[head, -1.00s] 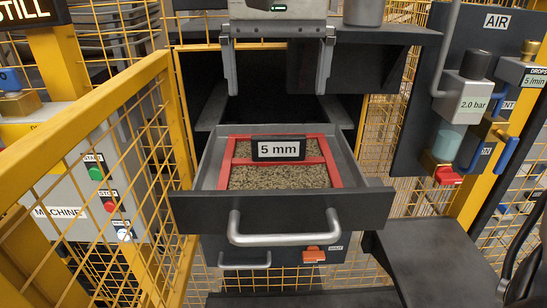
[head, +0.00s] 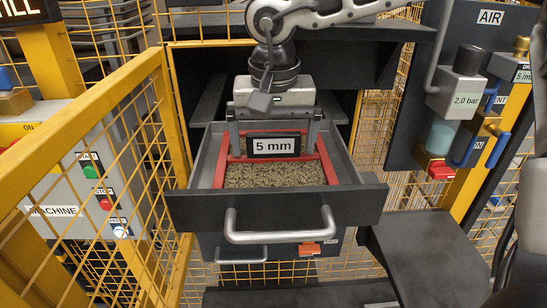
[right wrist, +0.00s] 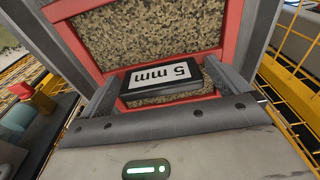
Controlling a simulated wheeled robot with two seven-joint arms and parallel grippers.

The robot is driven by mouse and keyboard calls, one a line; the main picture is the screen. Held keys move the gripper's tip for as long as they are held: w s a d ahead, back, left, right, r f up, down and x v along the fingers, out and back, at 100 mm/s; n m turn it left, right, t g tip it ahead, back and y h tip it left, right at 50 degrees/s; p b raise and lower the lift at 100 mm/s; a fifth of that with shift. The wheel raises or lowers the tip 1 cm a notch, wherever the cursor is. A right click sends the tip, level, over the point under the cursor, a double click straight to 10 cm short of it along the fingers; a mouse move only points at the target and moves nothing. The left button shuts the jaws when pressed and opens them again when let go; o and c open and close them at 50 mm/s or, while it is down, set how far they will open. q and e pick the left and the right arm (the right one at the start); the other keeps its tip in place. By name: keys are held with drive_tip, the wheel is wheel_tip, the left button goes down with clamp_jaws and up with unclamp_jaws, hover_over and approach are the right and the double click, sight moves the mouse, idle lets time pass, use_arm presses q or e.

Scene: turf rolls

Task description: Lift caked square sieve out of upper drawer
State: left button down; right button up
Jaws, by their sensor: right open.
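The square sieve (head: 328,166) has a red frame and lies in the open upper drawer (head: 360,203), its mesh covered with brown grit. A dark block labelled "5 mm" (head: 274,146) stands on its far part. My right gripper (head: 272,150) points down over the sieve, its fingers open on either side of the block. In the right wrist view the block (right wrist: 162,80) sits between the fingers with a gap at each side. The sieve's red frame (right wrist: 72,45) surrounds the grit there. My left gripper is not in view.
A closed lower drawer has a metal handle (head: 241,255) and an orange part (head: 308,249). Yellow mesh fencing (head: 110,110) stands at left. An air panel (head: 488,60) with gauges and valves stands at right. A dark cabinet frame surrounds the drawer's back.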

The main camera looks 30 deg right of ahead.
drive_tip(key=shift+r, duration=0.1)
drive_tip(key=c, duration=1.2)
drive_tip(key=shift+o, duration=0.2)
